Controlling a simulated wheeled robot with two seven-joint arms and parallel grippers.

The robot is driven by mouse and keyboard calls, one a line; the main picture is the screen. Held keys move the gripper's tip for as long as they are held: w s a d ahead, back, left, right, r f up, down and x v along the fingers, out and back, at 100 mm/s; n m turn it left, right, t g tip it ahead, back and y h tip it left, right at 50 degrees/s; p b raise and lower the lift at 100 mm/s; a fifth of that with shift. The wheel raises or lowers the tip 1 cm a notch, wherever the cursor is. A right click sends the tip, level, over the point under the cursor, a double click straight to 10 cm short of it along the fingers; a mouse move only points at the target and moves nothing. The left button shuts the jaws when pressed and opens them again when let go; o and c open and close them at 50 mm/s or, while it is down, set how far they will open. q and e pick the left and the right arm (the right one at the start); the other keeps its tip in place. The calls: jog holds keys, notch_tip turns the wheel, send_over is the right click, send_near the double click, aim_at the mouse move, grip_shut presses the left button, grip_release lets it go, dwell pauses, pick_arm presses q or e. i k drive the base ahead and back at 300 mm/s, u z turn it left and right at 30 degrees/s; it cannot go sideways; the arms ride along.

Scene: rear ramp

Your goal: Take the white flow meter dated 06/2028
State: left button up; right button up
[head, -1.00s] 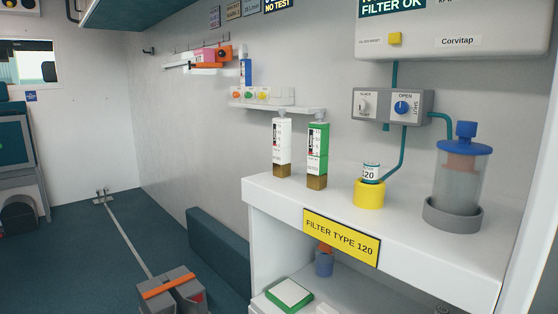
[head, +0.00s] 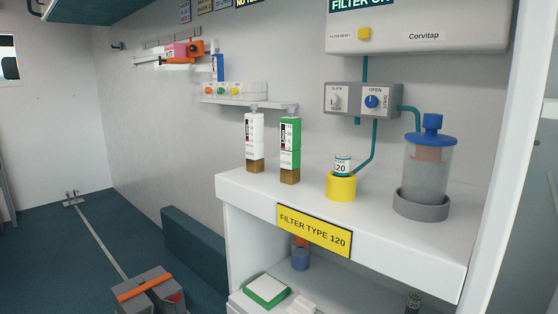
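A white flow meter (head: 254,138) with a brass-coloured base is upright at the back left of the white counter (head: 400,235). A green-sided flow meter (head: 290,145) with a similar base is upright just right of it, a small gap apart. Both have dark and red markings on their fronts. No date can be read on either one at this size. Neither of my grippers is in the head view.
A yellow cup (head: 341,187) holding a white canister labelled 120 and a clear jar with a blue lid (head: 427,165) stand further right. A narrow wall shelf (head: 250,102) is above the meters. A grey case with an orange strap (head: 148,291) is at lower left.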

aim_at(253, 123)
jog(key=u, duration=1.25)
jog(key=i, duration=1.5)
jog(key=z, duration=1.8)
